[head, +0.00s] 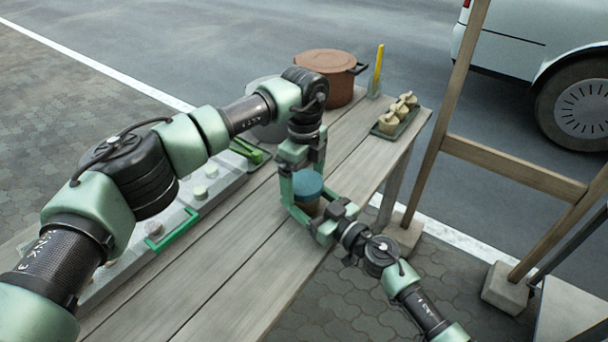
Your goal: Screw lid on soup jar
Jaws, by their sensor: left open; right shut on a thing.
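The soup jar (308,207) stands on the wooden table near its front right edge, mostly hidden by my grippers. The blue lid (307,184) sits on top of it and looks level; I cannot tell how far it is threaded. My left gripper (304,176) comes down from above and is open, with its fingers at the lid. My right gripper (304,209) reaches in low from the right and is shut on the jar's body.
A brown pot (325,66) stands at the table's far end, with a grey pot (262,128) partly behind my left arm. A yellow upright item (378,70) and a tray (383,132) of several pale pieces are nearby. A pale stove-like unit (215,196) with green handles lies left.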

